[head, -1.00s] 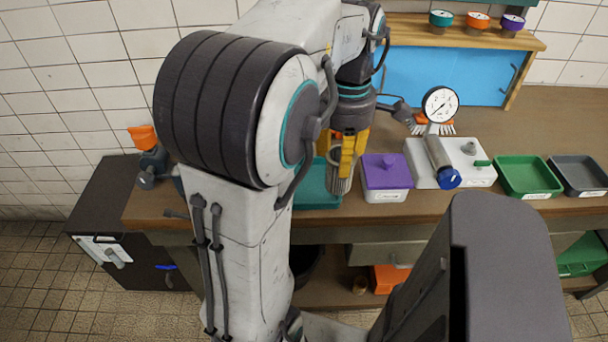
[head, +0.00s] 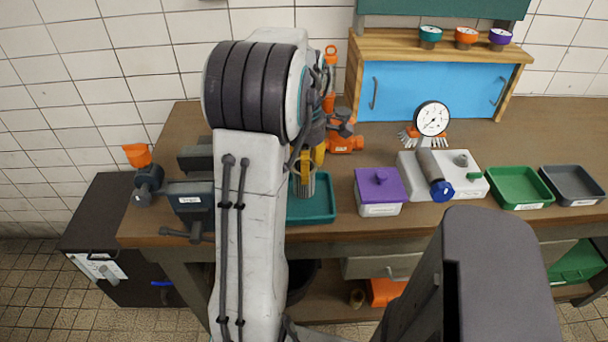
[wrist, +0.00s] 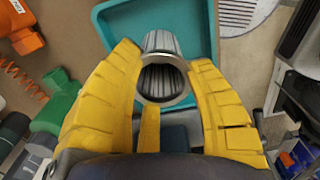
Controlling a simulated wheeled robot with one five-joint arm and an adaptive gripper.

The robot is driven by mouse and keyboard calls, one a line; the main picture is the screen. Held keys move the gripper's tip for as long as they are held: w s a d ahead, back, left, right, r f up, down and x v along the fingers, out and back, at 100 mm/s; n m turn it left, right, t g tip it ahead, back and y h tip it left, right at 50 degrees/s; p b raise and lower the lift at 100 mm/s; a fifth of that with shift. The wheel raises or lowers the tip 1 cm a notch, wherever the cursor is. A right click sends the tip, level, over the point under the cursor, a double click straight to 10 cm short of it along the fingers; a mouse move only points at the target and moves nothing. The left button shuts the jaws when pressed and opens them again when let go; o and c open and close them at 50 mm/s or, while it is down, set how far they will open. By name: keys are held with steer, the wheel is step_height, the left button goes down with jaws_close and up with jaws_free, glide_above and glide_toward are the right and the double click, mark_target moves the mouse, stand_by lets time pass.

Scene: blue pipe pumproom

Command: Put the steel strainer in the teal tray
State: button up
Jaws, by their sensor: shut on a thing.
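The steel strainer (head: 304,187) is a ribbed metal cylinder with an open round end. My gripper (head: 308,165) is shut on it, with yellow fingers on both sides. In the wrist view, my gripper (wrist: 165,72) holds the strainer (wrist: 163,82) with its open end facing the camera and its far end over the teal tray. The teal tray (head: 325,213) lies on the bench, partly hidden by my arm and the strainer. In the wrist view, the tray's bare floor (wrist: 190,22) shows beyond the strainer. The exact height above the tray is hard to tell.
A white box with a purple lid (head: 380,190) stands right of the tray. Further right are a white unit with a gauge (head: 432,118), a green tray (head: 518,186) and a grey tray (head: 572,184). A vise (head: 190,200) is at the left, and an orange valve (head: 345,142) behind.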

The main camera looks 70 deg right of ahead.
steer(key=shift+f, duration=1.5)
steer(key=shift+f, duration=0.2)
steer(key=o, duration=1.2)
steer(key=shift+c, duration=0.2)
steer(key=shift+r, duration=0.1)
step_height(320, 180, up, 12)
steer(key=p, duration=0.1)
steer(key=shift+r, duration=0.15)
